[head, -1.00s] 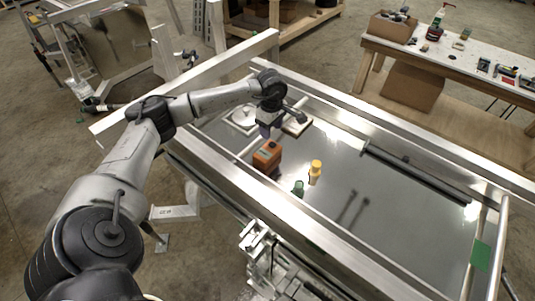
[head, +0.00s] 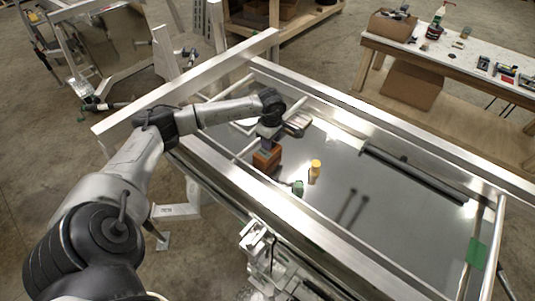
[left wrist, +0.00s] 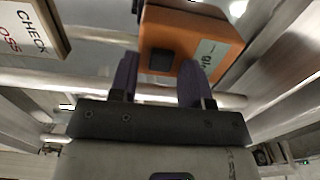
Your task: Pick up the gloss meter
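An orange box-shaped device, which I take for the gloss meter (head: 266,161), stands on the sheet-metal panel inside the aluminium frame. My left gripper (head: 268,141) is just above it in the head view. In the left wrist view the orange device (left wrist: 188,38) has a dark square patch and a pale label. The two purple fingers of my left gripper (left wrist: 158,78) are spread with a gap between them. The right-hand finger overlaps the device in the picture; the left-hand one is beside it. Contact cannot be made out. My right gripper is not in view.
A yellow-capped bottle (head: 315,168) and a small green object (head: 297,188) stand close to the right of the device. A board with "CHECK" lettering (left wrist: 32,27) lies nearby. Frame rails (head: 330,250) border the panel.

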